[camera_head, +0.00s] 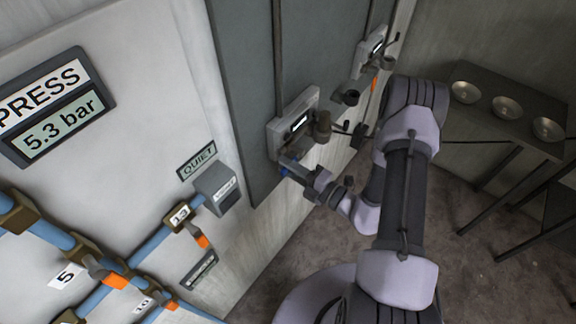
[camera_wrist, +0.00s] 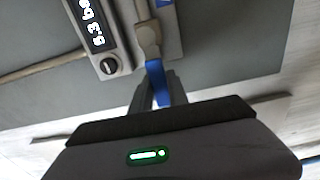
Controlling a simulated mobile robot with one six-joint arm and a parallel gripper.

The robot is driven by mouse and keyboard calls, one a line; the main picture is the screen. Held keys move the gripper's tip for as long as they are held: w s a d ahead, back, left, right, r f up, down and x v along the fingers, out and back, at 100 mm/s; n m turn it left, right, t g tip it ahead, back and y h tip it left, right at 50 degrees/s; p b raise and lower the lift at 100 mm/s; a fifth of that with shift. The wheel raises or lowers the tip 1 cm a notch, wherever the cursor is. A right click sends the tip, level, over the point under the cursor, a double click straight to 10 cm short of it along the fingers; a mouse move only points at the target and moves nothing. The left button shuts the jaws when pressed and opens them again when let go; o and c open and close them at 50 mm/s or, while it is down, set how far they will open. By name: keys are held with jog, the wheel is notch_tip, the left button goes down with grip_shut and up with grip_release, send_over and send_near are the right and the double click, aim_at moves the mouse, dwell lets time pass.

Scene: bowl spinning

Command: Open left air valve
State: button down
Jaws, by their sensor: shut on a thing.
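A grey gauge box (camera_head: 293,122) with a lit display is fixed on the dark panel. It also shows in the wrist view (camera_wrist: 109,64), with its display reading about 5.3 bar. Beside it in the wrist view is a metal valve body (camera_wrist: 147,38) with a blue lever (camera_wrist: 155,72) pointing down toward my gripper. My gripper (camera_wrist: 156,92) is shut on the blue lever, with the lever's end between its fingers. In the head view my gripper (camera_head: 290,166) reaches the lever below the gauge box, and only a little blue shows there.
A second gauge unit (camera_head: 370,52) with an orange lever (camera_head: 374,84) sits farther along the panel. At left are a pressure display (camera_head: 62,118), blue pipes (camera_head: 152,245) and orange-handled valves. A table (camera_head: 520,85) with three bowls stands at right.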

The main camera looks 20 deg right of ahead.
jog(key=c, duration=1.3)
grip_release()
jog(key=v, duration=1.7)
jog(key=shift+s+d+r, duration=0.1)
jog(key=shift+s, duration=0.05)
